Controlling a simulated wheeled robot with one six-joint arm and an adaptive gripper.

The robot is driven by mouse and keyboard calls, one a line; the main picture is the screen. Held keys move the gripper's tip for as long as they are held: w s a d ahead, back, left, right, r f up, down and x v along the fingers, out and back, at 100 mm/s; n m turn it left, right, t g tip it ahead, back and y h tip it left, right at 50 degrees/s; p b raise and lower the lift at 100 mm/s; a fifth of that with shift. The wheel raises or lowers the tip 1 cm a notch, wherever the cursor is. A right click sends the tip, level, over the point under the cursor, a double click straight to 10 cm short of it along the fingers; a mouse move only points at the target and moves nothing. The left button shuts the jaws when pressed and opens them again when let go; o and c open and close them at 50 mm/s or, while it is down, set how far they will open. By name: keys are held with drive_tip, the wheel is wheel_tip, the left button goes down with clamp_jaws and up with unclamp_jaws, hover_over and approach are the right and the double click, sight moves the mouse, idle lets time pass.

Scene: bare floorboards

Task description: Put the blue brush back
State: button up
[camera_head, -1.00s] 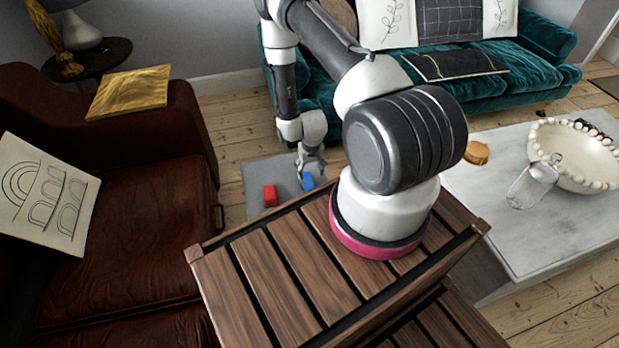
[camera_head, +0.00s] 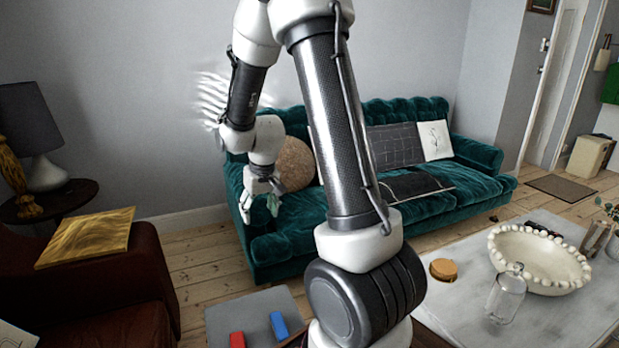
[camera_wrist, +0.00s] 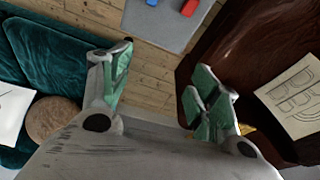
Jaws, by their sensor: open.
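No bristles can be made out. It also shows at the top edge of the wrist view (camera_wrist: 188,7). A red block (camera_head: 237,339) lies to its left on the mat. My gripper (camera_head: 260,207) is open and empty, raised high above the floor in front of the teal sofa. In the wrist view its green-padded fingers (camera_wrist: 160,85) stand wide apart, with bare floorboards between them.
A brown leather armchair (camera_head: 95,275) is at left, with a gold cushion (camera_head: 90,236) on it. The teal sofa (camera_head: 420,215) is behind. A pale table (camera_head: 460,315) at right holds a beaded bowl (camera_head: 540,270) and a glass jar (camera_head: 505,298).

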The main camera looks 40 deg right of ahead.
drive_tip(key=s+a+r, duration=0.1)
drive_tip(key=s+r, duration=0.9)
drive_tip(key=r, duration=0.3)
drive_tip(key=s+r, duration=0.3)
drive_tip(key=s, duration=0.4)
drive_tip(key=s+r+n+t, duration=0.1)
drive_tip(key=s+r, duration=0.2)
drive_tip(key=s, duration=0.4)
drive_tip(key=shift+s+a+r+n, duration=0.15)
drive_tip(key=shift+s+a+n, duration=0.15)
drive_tip(key=shift+a, duration=0.1)
drive_tip(key=shift+w, duration=0.1)
drive_tip(key=shift+c, duration=0.2)
